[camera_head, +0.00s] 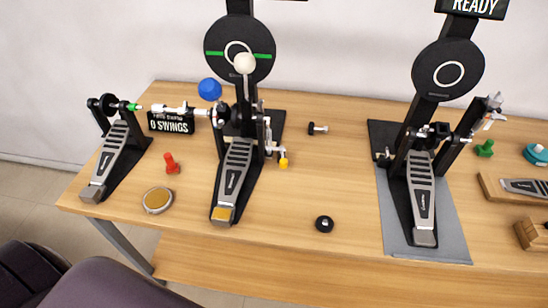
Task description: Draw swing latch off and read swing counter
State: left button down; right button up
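The swing counter (171,122) is a small black sign on the left of the table, behind a bass drum pedal. It reads "0 SWINGS"; the smaller line above is too small to read surely. The middle pedal (235,170) has a white ball beater (245,64) standing upright in front of a round black pad (240,48) with a green line. A pale lever with a yellow tip (283,162) hangs at this pedal's right side. I cannot tell for certain which part is the swing latch. Neither gripper is in view.
The left pedal (118,150) links by a rod to the middle one, with a blue ball (209,89) above. A right pedal (421,190) stands on a grey mat (455,240) under a "READY" sign (474,6). Small loose parts lie between them. The table's centre is mostly clear.

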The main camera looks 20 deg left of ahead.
aim_at(283, 163)
jog(key=k+z, duration=0.1)
jog(key=k, duration=0.75)
